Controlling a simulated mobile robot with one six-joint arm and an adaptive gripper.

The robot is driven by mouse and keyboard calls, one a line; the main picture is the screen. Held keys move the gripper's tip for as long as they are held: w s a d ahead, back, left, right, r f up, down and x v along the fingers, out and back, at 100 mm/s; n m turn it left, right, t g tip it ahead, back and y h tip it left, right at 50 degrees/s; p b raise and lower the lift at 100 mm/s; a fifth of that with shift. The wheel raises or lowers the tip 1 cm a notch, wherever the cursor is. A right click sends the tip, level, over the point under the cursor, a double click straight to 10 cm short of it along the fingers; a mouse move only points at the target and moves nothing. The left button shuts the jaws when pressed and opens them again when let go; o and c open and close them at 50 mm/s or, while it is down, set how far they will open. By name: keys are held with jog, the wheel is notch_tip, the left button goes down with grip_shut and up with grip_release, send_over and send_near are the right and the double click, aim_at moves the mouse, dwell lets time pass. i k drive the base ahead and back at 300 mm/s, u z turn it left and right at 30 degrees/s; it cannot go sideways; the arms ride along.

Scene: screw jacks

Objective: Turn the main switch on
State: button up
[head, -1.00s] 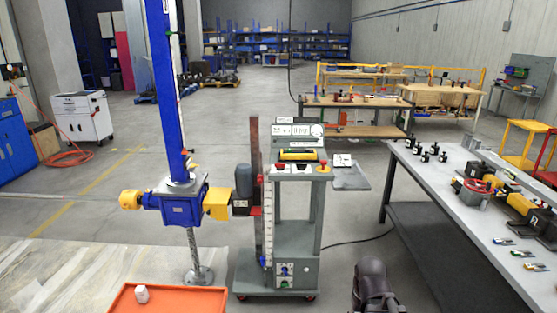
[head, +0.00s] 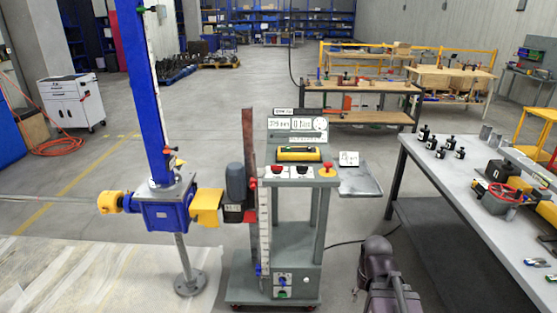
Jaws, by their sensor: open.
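The grey wheeled test cart (head: 297,214) stands at the centre. Its low front box has a small panel (head: 283,281) with a blue knob and a green part below it. The label and the knob's position are too small to read, and I cannot tell for sure that this is the main switch. The upper console (head: 297,128) has displays, a red button, a black button and a red mushroom button (head: 327,171) on yellow. A dark part of my arm shows at the bottom, right of the cart and apart from it. My gripper's fingers are not in view.
A blue screw jack (head: 166,212) with a tall blue column stands left of the cart, joined to its motor (head: 237,186). A grey workbench (head: 465,215) with parts stands right. A cable lies on the floor right of the cart. Floor before the cart is partly clear.

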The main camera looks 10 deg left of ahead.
aim_at(277, 169)
jog(key=z, duration=0.15)
jog(key=i, duration=1.05)
jog(key=z, duration=0.1)
